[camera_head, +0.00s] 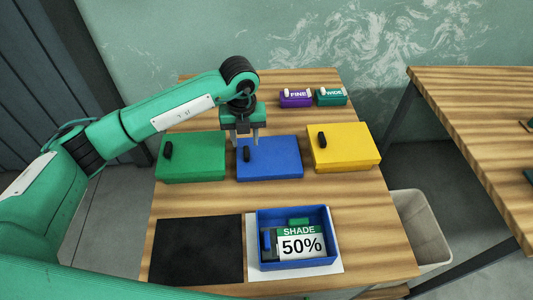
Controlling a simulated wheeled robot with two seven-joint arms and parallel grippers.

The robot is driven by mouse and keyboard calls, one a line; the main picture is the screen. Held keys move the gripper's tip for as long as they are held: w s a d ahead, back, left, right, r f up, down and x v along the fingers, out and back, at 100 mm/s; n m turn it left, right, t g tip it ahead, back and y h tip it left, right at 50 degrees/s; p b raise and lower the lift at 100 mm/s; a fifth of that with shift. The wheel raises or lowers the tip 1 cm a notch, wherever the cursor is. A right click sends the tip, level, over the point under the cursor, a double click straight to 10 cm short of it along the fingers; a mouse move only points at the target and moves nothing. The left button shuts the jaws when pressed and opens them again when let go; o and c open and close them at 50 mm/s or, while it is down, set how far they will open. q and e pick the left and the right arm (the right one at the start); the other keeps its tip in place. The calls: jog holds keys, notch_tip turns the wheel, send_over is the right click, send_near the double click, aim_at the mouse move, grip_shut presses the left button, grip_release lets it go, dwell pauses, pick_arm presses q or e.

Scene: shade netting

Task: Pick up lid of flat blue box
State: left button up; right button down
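The flat blue box stands closed in the middle of the table's middle row, and its blue lid (277,158) is on it. A small black handle (247,154) stands up at the left part of the lid. My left gripper (246,143) points down over this handle, its two fingers apart and empty. The fingertips appear close to the handle; I cannot tell whether they touch it or are level with it. My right gripper is out of view.
A green box (195,160) and a yellow box (346,148) flank it closely, each with a black handle. An open blue box (333,232) holding a "SHADE 50%" card (302,246) is in front, beside a black mat (197,250). Purple (296,98) and green (331,97) blocks stand behind.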

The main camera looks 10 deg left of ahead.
aim_at(246, 151)
pick_arm(q)
jog(key=shift+f+p, duration=0.3)
jog(key=shift+f, duration=0.15)
jog(key=f, duration=0.1)
jog(key=f+p, duration=0.1)
jog(key=f, duration=0.1)
jog(key=shift+w+f, duration=0.2)
jog(key=shift+f, duration=0.4)
jog(key=shift+c, duration=0.7)
grip_shut()
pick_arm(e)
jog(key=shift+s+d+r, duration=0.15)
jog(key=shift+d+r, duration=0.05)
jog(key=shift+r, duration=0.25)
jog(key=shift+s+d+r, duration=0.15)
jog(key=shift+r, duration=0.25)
